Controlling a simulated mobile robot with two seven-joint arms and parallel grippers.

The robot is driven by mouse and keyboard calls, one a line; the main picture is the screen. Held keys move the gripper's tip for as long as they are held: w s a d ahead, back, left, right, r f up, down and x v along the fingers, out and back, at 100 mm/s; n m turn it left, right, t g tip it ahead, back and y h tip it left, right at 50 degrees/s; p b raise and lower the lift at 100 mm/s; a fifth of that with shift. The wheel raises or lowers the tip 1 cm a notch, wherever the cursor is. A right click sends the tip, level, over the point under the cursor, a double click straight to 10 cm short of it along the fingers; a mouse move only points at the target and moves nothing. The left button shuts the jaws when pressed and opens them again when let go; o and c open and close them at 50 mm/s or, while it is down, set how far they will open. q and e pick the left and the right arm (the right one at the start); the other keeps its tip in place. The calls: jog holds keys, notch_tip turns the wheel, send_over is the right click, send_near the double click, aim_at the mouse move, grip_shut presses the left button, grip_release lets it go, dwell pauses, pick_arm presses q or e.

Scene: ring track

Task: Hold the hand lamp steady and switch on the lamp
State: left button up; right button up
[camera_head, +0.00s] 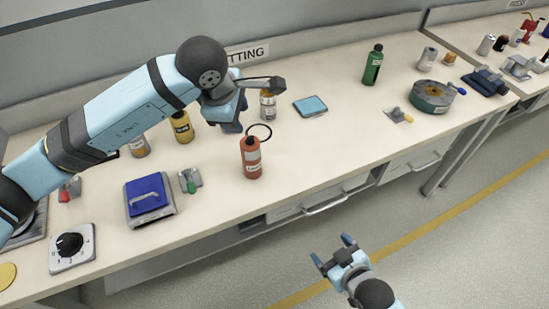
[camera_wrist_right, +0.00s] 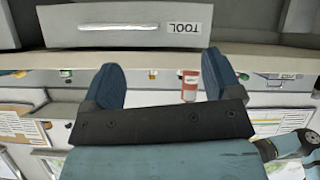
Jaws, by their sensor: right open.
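A red upright cylinder (camera_head: 251,160) with a pale label and a thin black ring at its top stands near the bench's front edge. It may be the hand lamp; I cannot tell for sure, and no switch or light shows clearly. A red cylinder also shows between my fingers, some way off, in the right wrist view (camera_wrist_right: 190,86). My left gripper (camera_head: 231,124) is low over the bench, behind and left of the red cylinder, and its fingers are mostly hidden. My right gripper (camera_head: 332,256) is open and empty in front of the bench, apart from everything.
Yellow bottle (camera_head: 182,128), labelled can (camera_head: 268,105) and light-blue pad (camera_head: 311,106) stand near my left gripper. A drawer handle (camera_head: 325,205) juts out below. Bench right of the red cylinder is clear.

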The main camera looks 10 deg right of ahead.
jog(key=w+a+r+n+t+y, duration=0.1)
jog(key=w+a+r+n+t, duration=0.15)
jog(key=w+n, duration=0.35)
jog(key=n+y, duration=0.8)
jog(key=n, duration=2.5)
send_near(259, 163)
jog(key=shift+g, duration=0.45)
jog(key=x, duration=1.2)
jog(key=shift+w+a+r, duration=0.15)
jog(key=shift+w+r, duration=0.1)
jog(key=shift+w, duration=0.1)
jog(key=shift+c, duration=0.2)
